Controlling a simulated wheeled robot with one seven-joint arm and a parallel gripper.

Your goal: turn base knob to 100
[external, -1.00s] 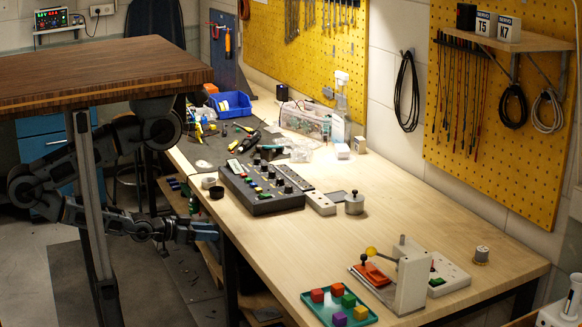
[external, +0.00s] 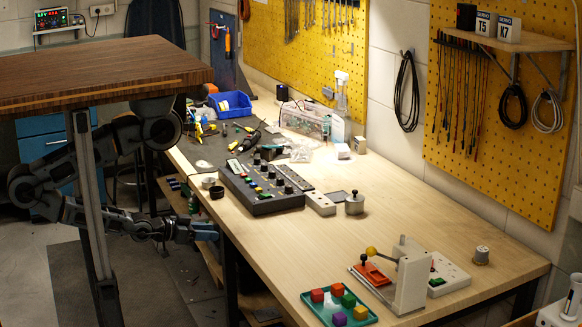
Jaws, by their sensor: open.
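A dark control box (external: 262,187) with several black knobs and coloured buttons lies on the left half of the wooden bench. Its knob labels are too small to read, so I cannot tell which knob is the base knob or where it points. My gripper (external: 207,231), with blue fingers, is at the left side of the bench, below the level of its top. It is apart from the control box, open, and nothing shows between the fingers.
The bench's left edge (external: 215,222) lies between my gripper and the box. A green tray (external: 322,302) with coloured cubes and a lever fixture (external: 405,275) stand at the front.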

